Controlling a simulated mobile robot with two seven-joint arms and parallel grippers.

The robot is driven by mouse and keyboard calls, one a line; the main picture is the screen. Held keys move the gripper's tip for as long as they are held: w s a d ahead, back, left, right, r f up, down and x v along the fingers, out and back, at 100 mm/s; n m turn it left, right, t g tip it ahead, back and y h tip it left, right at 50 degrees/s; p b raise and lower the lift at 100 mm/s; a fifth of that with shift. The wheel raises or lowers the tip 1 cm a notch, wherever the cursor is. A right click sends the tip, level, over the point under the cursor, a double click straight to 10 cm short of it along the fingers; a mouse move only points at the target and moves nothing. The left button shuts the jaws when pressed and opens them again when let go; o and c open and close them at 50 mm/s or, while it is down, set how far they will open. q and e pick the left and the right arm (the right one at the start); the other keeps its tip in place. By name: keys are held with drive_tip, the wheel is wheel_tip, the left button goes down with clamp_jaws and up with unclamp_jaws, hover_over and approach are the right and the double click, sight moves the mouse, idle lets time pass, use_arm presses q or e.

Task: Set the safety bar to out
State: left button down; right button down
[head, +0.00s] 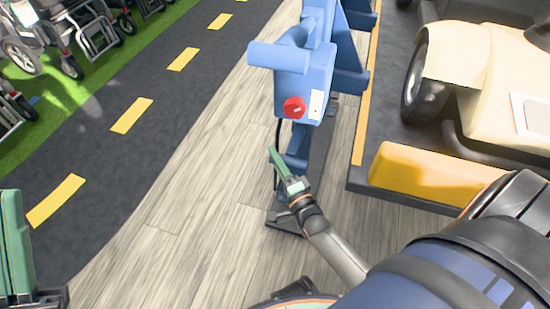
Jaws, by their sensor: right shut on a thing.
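A blue machine (305,85) with a red button stands on the wood-look floor at the centre. A thin dark bar (278,132) runs down below its box; I take it for the safety bar. My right gripper (274,152), with green fingers, is low beside the machine's post and shut at this bar. The fingers cover the contact, and the bar's setting cannot be read. My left gripper (15,245) is at the lower left edge, partly cut off, well away from the machine; its opening does not show clearly.
A cream vehicle (465,60) with a yellow bumper block (430,175) stands close at the right. Wheelchairs or walkers (95,40) stand on green at the upper left. A dark lane (90,150) with yellow dashes and bare wood-look floor (195,175) lie left of the machine.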

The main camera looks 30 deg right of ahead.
drive_tip(key=shift+s+a+f, duration=0.15)
drive_tip(key=shift+s+a, duration=0.05)
drive_tip(key=shift+a, duration=0.05)
drive_tip(key=c, duration=0.9)
unclamp_jaws()
drive_tip(key=shift+c, duration=0.2)
drive_tip(key=o, duration=0.4)
drive_tip(key=shift+d, duration=0.1)
drive_tip(key=shift+o, duration=0.2)
drive_tip(key=s+f+p, duration=0.1)
drive_tip(key=s+p, duration=0.1)
drive_tip(key=s, duration=1)
drive_tip(key=shift+s+a+f, duration=0.2)
drive_tip(key=shift+a+f, duration=0.05)
drive_tip(key=shift+a, duration=0.2)
